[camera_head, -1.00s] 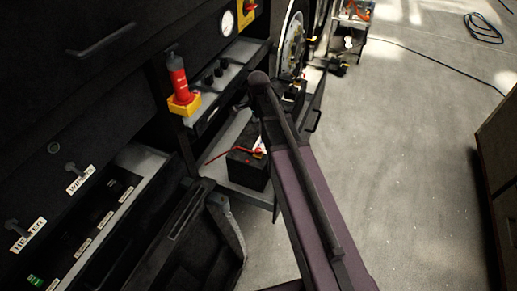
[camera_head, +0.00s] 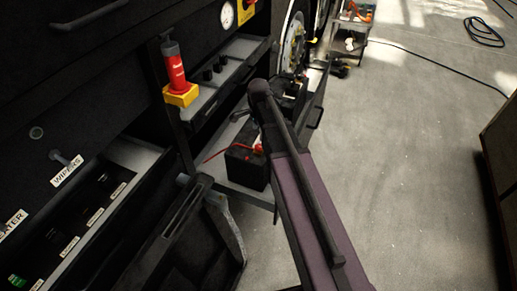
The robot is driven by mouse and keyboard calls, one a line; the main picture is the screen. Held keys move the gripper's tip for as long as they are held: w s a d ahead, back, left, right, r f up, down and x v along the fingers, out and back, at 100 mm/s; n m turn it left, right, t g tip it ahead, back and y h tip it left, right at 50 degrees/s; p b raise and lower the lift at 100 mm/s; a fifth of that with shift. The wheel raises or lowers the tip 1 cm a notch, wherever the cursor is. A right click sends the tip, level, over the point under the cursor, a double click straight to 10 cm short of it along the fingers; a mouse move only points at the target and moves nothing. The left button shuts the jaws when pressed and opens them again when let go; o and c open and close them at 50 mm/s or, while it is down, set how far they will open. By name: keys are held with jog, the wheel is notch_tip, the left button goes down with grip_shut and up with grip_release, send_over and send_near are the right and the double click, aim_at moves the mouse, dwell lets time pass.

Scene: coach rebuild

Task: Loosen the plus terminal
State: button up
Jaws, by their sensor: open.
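A black battery (camera_head: 243,170) stands on a grey tray (camera_head: 258,197) in an open bay of the coach, left of the picture's middle. A thin red cable (camera_head: 222,152) runs to its top from the left. The plus terminal itself is too small and dark to make out. The bar hides part of the battery's right side. My gripper cannot be made out in this view.
The long black and purple bar (camera_head: 305,210) slants across the front. Grey floor (camera_head: 415,150) is clear at right.

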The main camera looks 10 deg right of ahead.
aim_at(259, 146)
jog(key=shift+f+b, duration=3.35)
jog(key=shift+f, duration=0.3)
grip_shut()
